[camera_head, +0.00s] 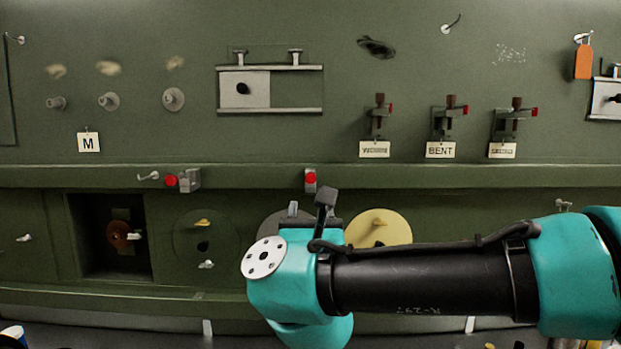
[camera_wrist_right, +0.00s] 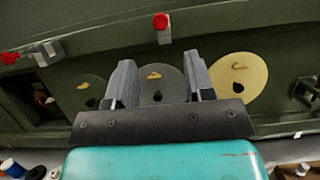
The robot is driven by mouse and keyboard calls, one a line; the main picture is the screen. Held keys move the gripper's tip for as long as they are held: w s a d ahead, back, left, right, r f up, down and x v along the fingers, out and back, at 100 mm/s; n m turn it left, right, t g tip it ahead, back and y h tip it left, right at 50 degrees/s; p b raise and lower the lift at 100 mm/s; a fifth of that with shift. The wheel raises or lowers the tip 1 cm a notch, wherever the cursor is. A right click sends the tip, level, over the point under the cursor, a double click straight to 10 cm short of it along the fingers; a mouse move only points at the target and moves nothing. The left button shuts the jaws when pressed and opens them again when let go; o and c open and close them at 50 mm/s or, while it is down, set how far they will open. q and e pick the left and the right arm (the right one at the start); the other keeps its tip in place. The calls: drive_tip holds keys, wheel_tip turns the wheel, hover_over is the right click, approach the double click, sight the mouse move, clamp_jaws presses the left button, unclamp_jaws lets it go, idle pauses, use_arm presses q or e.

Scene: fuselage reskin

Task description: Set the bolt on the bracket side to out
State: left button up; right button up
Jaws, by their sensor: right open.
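Two red-ended fittings sit on the ledge, and I cannot tell which is on the bracket side. The left fitting has a red knob (camera_head: 171,181) left of its grey block (camera_head: 190,180); its knob (camera_wrist_right: 10,58) and block (camera_wrist_right: 45,52) also show in the right wrist view. The right fitting is a red knob (camera_head: 310,178) on a small grey plate, also in the right wrist view (camera_wrist_right: 160,21). My right gripper (camera_wrist_right: 158,65) is open and empty, below the right fitting and before the middle grey disc (camera_wrist_right: 162,88). My left gripper is not in view.
A green disc (camera_head: 190,228) and a yellow disc (camera_head: 397,226) flank the middle disc. A dark recess (camera_head: 88,262) is at left. Above the ledge are a sliding plate (camera_head: 257,90) and several red-tipped clamps (camera_head: 444,122) with tags. My right arm crosses the lower right.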

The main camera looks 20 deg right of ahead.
sight(311, 179)
drive_tip(key=x, duration=1.1)
drive_tip(key=shift+w+d, duration=0.1)
drive_tip(key=shift+w, duration=0.2)
clamp_jaws()
